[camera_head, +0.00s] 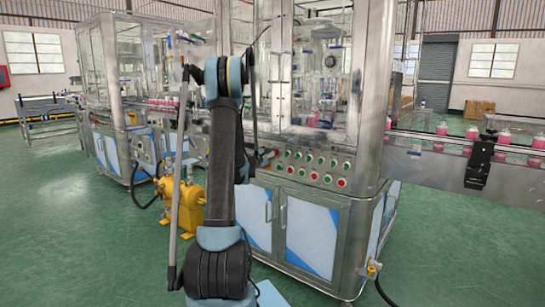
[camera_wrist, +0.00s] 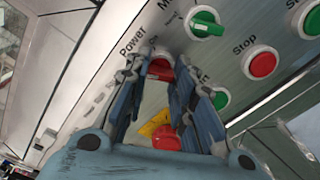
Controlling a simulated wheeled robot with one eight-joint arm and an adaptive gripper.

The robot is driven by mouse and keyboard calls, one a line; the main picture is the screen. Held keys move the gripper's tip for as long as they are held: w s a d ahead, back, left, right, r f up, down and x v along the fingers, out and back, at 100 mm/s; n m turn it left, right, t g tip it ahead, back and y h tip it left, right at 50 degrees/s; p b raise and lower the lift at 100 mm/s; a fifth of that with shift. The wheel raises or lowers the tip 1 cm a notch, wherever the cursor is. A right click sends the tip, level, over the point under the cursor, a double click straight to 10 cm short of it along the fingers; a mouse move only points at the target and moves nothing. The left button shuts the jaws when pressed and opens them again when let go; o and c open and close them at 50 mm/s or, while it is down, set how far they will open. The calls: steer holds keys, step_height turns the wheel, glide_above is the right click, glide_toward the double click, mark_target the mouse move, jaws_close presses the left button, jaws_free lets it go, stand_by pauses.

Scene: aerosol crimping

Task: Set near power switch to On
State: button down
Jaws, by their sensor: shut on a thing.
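In the wrist view, the red power switch (camera_wrist: 160,69) sits on the grey control panel beside the printed word "Power". My gripper (camera_wrist: 161,74) has its two blue-grey fingers on either side of this switch and is shut on it. The fingers cover part of the switch and its markings, so I cannot tell its set position. In the head view, the control panel (camera_head: 315,152) is on the front of the near machine. My arm hides the panel's left end there, and I cannot make out the switch.
In the wrist view, a red button (camera_wrist: 166,138) with a yellow plate lies between the fingers. A green selector (camera_wrist: 207,24), a red Stop button (camera_wrist: 263,63) and a green button (camera_wrist: 220,99) are close by. A yellow pump (camera_head: 183,205) stands on the floor.

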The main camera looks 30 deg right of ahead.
steer(key=m, duration=1.1)
stand_by(0.3)
steer(key=shift+m, duration=0.3)
steer(key=c, duration=1.4)
jaws_free()
steer(key=shift+c, duration=0.2)
steer(key=shift+a, duration=0.1)
